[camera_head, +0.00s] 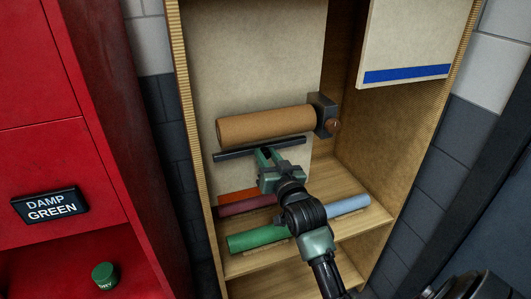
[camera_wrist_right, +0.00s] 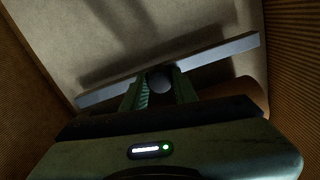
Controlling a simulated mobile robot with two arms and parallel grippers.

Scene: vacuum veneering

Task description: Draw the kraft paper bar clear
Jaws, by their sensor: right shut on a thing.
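The kraft paper roll (camera_head: 265,125) lies across the upper part of the cabinet, with a dark bracket and round knob at its right end. The long, thin bar (camera_head: 235,153) shows just below the roll, dark in the head view. My right gripper (camera_head: 266,155) is at the bar's middle. In the wrist view, the bar (camera_wrist_right: 225,52) looks grey and runs at a slant behind my right gripper's fingers (camera_wrist_right: 160,82). The fingers are shut around a small round knob (camera_wrist_right: 159,80) at the bar's middle. My left gripper is not in view.
Green, maroon, orange and pale blue rolls (camera_head: 258,237) lie on the shelf below, partly behind my arm. A pale panel with a blue stripe (camera_head: 405,74) is at upper right. The cabinet's side walls (camera_head: 400,130) flank the arm. A red cabinet (camera_head: 110,150) with a "DAMP GREEN" label stands left.

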